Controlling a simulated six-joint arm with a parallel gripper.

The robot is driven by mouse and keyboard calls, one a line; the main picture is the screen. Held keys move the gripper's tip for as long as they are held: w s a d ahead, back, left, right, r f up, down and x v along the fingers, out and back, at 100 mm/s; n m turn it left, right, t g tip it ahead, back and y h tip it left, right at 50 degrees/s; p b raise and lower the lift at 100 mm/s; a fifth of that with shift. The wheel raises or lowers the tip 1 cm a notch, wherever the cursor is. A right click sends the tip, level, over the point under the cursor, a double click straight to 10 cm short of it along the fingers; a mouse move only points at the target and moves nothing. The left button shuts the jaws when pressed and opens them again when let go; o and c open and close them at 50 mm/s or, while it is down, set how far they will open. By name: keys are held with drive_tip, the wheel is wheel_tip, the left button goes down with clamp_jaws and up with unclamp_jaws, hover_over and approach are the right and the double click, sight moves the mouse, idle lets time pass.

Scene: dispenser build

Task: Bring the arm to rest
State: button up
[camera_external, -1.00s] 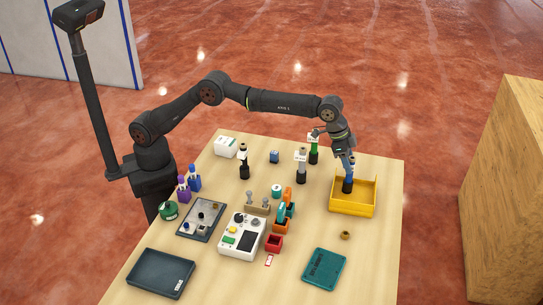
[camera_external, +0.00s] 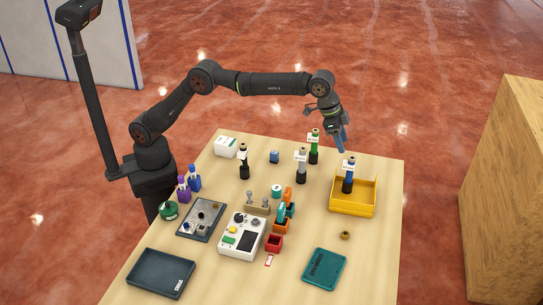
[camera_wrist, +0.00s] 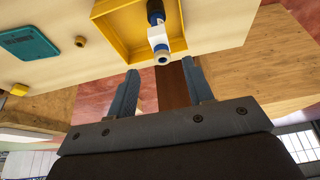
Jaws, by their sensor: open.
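My gripper (camera_external: 340,146) is open and empty, raised above the far right part of the table. It points down, above and a little behind the yellow tray (camera_external: 369,209). In the wrist view both fingers of my gripper (camera_wrist: 160,88) are apart with nothing between them. A dark-bodied dispenser bottle with a blue part and white label (camera_external: 348,176) stands upright in the yellow tray. The same bottle (camera_wrist: 157,35) shows just beyond the fingertips in the wrist view, apart from them.
Upright bottles with green (camera_external: 314,147), grey (camera_external: 301,165) and black (camera_external: 244,162) parts stand left of the tray. A white control box (camera_external: 242,237), a teal tray (camera_external: 324,268) and a dark tray (camera_external: 161,273) lie nearer the front. A wooden block (camera_external: 505,200) stands right of the table.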

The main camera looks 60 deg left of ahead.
sight(351, 158)
drive_tip(key=x, duration=1.2)
wheel_tip(351, 158, up, 2)
drive_tip(key=shift+r, duration=0.6)
